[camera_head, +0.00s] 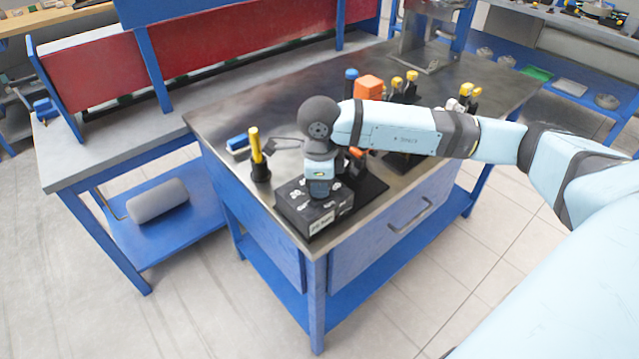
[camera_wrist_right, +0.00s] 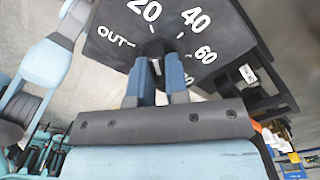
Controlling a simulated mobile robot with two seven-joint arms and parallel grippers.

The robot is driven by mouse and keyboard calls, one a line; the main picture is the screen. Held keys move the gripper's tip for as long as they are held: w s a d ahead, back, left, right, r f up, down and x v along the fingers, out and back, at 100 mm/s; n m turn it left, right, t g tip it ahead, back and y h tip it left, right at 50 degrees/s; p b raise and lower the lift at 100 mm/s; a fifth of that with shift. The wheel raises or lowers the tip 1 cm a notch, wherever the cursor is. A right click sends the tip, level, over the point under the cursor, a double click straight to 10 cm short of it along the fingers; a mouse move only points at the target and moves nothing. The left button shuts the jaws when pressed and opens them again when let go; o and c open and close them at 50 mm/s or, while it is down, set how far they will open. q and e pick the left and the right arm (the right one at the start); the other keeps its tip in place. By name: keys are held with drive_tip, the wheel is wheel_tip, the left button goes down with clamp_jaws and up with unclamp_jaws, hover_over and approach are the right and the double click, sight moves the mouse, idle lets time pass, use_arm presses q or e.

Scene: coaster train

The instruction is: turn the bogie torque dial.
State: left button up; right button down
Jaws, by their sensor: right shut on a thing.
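The bogie torque dial is a black box (camera_head: 297,222) with white markings on its top, at the near corner of the dark-topped bench. In the right wrist view its black face (camera_wrist_right: 208,22) shows OUT, 20, 40 and 60. My right gripper (camera_head: 319,196) points down onto the top of the box. In the wrist view its two blue fingers (camera_wrist_right: 157,80) are closed around the small dark knob (camera_wrist_right: 155,50) at the middle of the face. The fingers hide most of the knob, so I cannot tell its exact setting. My left gripper is out of view.
A yellow-handled tool (camera_head: 256,146) stands upright in a black holder left of the box, near a blue block (camera_head: 237,143). An orange block (camera_head: 369,87) and several yellow-topped tools stand behind my right arm. The bench's front edge is close to the box.

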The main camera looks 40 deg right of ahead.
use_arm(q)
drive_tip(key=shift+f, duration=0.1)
use_arm(e)
drive_tip(key=shift+m+b, duration=0.55)
drive_tip(key=shift+m, duration=0.45)
drive_tip(key=m+b, duration=0.1)
drive_tip(key=m, duration=0.1)
drive_tip(key=shift+m, duration=0.3)
drive_tip(key=shift+a+m, duration=0.1)
drive_tip(key=shift+m, duration=0.7)
drive_tip(key=shift+m+b, duration=0.4)
drive_tip(key=shift+m, duration=0.8)
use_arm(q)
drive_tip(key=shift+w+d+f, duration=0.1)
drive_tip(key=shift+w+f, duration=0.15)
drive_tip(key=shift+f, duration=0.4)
use_arm(e)
drive_tip(key=shift+m, duration=0.4)
drive_tip(key=shift+r, duration=0.1)
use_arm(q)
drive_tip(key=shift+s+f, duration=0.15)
